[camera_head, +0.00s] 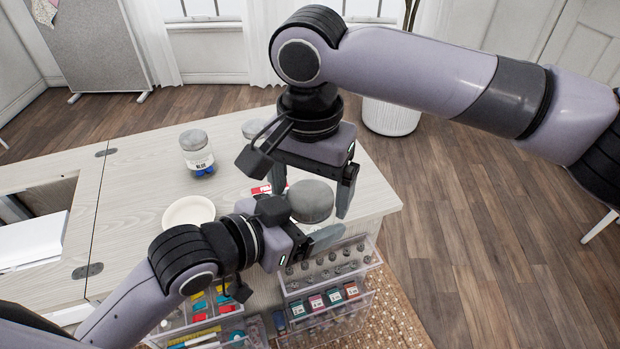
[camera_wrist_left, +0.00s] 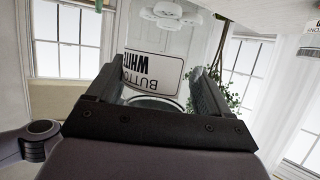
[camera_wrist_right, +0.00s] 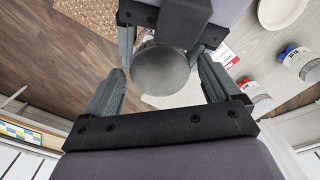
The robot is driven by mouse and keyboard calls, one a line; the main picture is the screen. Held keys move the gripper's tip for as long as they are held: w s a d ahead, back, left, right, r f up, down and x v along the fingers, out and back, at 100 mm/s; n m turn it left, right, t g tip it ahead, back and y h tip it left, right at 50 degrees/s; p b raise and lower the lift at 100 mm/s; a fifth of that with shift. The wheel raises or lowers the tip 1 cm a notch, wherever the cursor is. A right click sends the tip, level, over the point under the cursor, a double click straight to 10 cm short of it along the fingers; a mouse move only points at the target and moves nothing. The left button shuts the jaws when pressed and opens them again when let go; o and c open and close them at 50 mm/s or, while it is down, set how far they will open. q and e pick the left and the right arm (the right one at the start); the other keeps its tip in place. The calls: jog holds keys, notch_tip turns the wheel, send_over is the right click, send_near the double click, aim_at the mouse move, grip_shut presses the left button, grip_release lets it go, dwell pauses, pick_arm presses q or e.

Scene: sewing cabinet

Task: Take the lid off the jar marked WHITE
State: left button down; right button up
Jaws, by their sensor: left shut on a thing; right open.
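The jar marked WHITE shows its label (camera_wrist_left: 140,72) upside down in the left wrist view. Its round grey lid (camera_head: 311,200) is on top in the head view, and the lid (camera_wrist_right: 162,70) also shows in the right wrist view. My left gripper (camera_head: 312,238) is shut on the jar's body, low at the front. My right gripper (camera_head: 305,188) is open and points down from above. Its fingers are on either side of the lid in the head view. I cannot tell whether they touch it. The right gripper and arm hide part of the table behind the jar.
A jar marked BLUE (camera_head: 197,155) stands at the back left of the table. Another lidded jar (camera_head: 255,128) is partly hidden behind my right gripper. A white dish (camera_head: 188,211) lies left of my left gripper. Clear drawers with small items (camera_head: 330,265) are at the front edge.

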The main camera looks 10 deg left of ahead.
jog(key=c, duration=1.1)
jog(key=shift+n, duration=1.7)
jog(key=o, duration=1.2)
jog(key=shift+c, duration=0.2)
jog(key=shift+r, duration=0.1)
